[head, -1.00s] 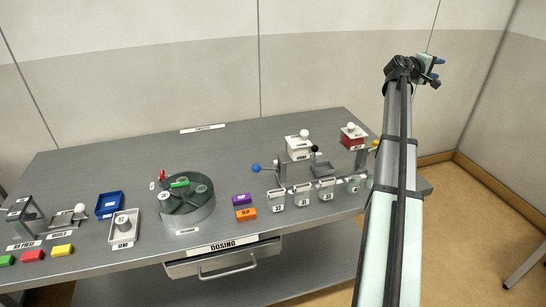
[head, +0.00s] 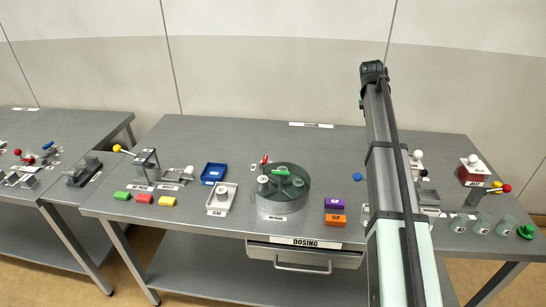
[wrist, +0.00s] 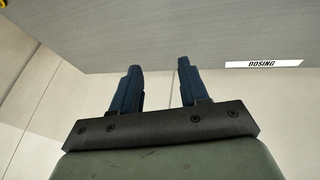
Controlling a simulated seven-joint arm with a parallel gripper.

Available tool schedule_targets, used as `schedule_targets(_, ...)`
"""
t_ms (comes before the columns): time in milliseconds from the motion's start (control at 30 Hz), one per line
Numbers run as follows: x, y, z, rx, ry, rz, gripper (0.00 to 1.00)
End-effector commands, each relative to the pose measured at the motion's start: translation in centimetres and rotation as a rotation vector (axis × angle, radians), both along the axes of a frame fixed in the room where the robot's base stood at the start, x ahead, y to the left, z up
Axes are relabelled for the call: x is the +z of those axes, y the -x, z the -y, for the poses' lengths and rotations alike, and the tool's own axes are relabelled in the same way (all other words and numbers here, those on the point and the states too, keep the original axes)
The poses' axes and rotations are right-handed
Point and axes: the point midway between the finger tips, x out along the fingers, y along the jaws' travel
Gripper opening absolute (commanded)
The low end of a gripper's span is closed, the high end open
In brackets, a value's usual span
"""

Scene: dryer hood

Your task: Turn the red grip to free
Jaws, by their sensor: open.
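A small red grip (head: 265,160) stands upright at the back left rim of a round grey-green drum (head: 283,206) on the middle table. A green handle (head: 281,172) lies on top of the drum. No "free" mark is readable near the red grip. My gripper's two blue fingers (wrist: 158,66) are apart with nothing between them in the wrist view. In the head view my arm rises right of the drum, and its end hides the gripper. The red grip is not in the wrist view, and my gripper is clear of it.
Left of the drum are a grey tray (head: 221,199), a blue bin (head: 214,173) and a press (head: 146,163). Another table (head: 60,131) holds devices at far left. The table behind the drum is mostly clear.

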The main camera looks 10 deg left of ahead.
Motion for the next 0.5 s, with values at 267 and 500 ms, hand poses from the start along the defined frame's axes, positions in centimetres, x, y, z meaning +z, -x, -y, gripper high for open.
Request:
schedule_targets(267, -2.5, 2.5, -20.4, 0.069, -0.28, -0.176, 0.44)
schedule_targets(500, -3.2, 6.6, -32.3, 0.112, -0.419, -0.332, 0.44)
